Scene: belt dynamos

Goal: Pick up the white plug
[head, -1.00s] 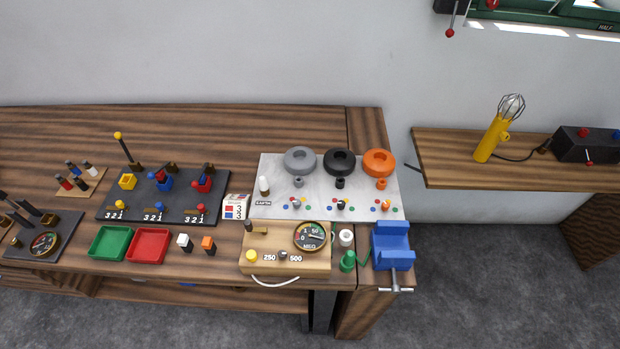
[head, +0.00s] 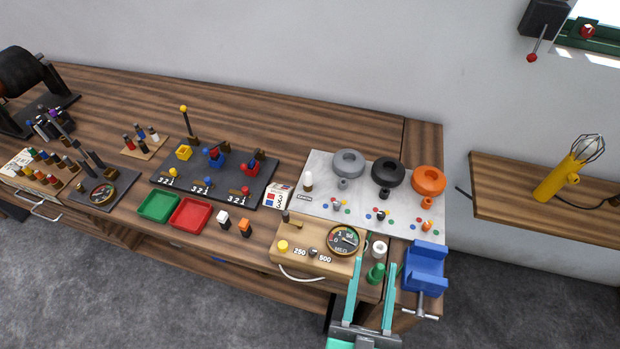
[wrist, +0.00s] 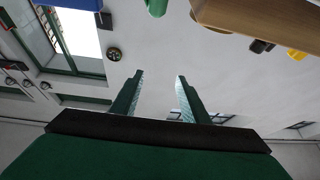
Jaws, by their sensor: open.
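A small plug with a white top and a dark lower part (head: 223,217) stands on the wooden bench in the head view, right of the red tray and left of a similar orange-topped plug (head: 245,227). My gripper (head: 374,262) is at the lower right of the head view, well to the right of the white plug. Its two teal fingers are apart and hold nothing. In the wrist view the open fingers (wrist: 158,80) show against a pale wall, and the white plug is not seen there.
A wooden meter box (head: 318,262), a green peg (head: 376,274), a white ring-shaped piece (head: 379,249) and a blue vise (head: 425,268) are near my gripper. Green (head: 159,206) and red (head: 190,216) trays lie left of the plug. A marble board (head: 320,207) is behind.

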